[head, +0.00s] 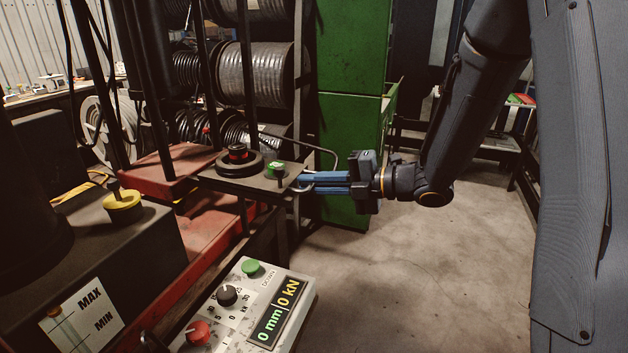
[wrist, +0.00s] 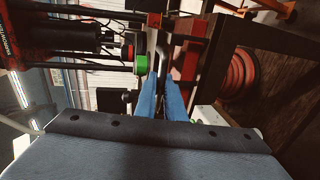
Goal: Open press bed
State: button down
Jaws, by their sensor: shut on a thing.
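The press bed (head: 222,183) is a dark flat plate in the middle of the head view, standing out over the red machine frame. A thin metal handle (head: 296,188) is at its right edge. My gripper (head: 304,181) reaches in from the right with its blue fingers level and is shut on this handle. In the wrist view the two blue fingers (wrist: 163,80) close around a dark bar, the handle (wrist: 162,45). The exact contact is partly hidden by the fingers.
A round black die with a red top (head: 238,156) and a green-topped piece (head: 277,169) sit on the bed. A control panel (head: 250,308) reads 0 mm and 0 kN. A green cabinet (head: 350,60) stands behind. The concrete floor (head: 420,270) at right is clear.

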dwell(0.3)
jog(key=c, duration=1.8)
grip_release()
jog(key=shift+c, duration=0.2)
jog(key=b+v, duration=0.2)
jog(key=v, duration=0.6)
